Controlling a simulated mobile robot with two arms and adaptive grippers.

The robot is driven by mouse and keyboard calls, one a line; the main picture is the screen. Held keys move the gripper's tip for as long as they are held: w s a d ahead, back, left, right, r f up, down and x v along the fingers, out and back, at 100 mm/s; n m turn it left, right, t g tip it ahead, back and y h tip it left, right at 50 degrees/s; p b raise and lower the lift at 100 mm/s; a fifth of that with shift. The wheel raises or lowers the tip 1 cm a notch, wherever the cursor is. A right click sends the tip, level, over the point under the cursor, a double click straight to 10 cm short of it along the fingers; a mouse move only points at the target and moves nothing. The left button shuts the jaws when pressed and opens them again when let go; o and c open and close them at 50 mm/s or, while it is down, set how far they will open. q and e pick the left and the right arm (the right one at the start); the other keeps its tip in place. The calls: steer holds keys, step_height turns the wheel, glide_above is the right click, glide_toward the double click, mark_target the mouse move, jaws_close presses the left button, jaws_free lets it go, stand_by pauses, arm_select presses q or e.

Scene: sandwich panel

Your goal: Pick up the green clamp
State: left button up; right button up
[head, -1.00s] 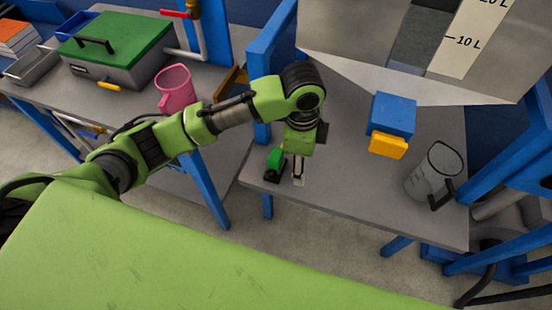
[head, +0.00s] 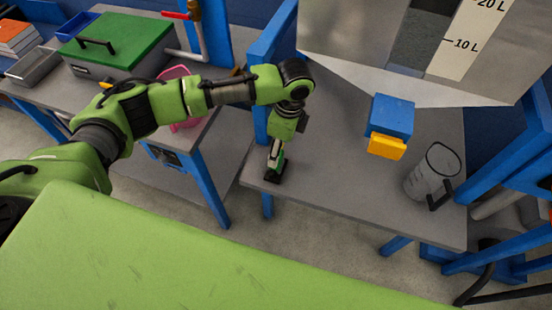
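The green clamp (head: 281,163) stands near the front left edge of the grey table, with a dark base. It is partly hidden by my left gripper (head: 273,160), which points down right at the clamp and overlaps it in the head view. I cannot tell whether the fingers touch the clamp, or whether they are open or shut. My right gripper does not show.
A blue and yellow block (head: 391,125) hangs or stands toward the middle of the table (head: 345,190). A clear jug (head: 434,172) stands at the right. A pink jug (head: 185,122) on the left bench is partly behind my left arm. A large grey tank with litre marks is behind.

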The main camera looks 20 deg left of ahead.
arm_select(q)
steer(key=f, duration=0.3)
steer(key=a+f+p, duration=0.1)
steer(key=f, duration=0.1)
steer(key=shift+w, duration=0.2)
steer(key=c, duration=1.3)
steer(key=shift+r, duration=0.65)
steer(key=s+d+r+b, duration=0.2)
steer(key=s+d+r, duration=0.2)
steer(key=s+r, duration=0.7)
steer(key=shift+s+r, duration=0.35)
steer(key=shift+s, duration=0.9)
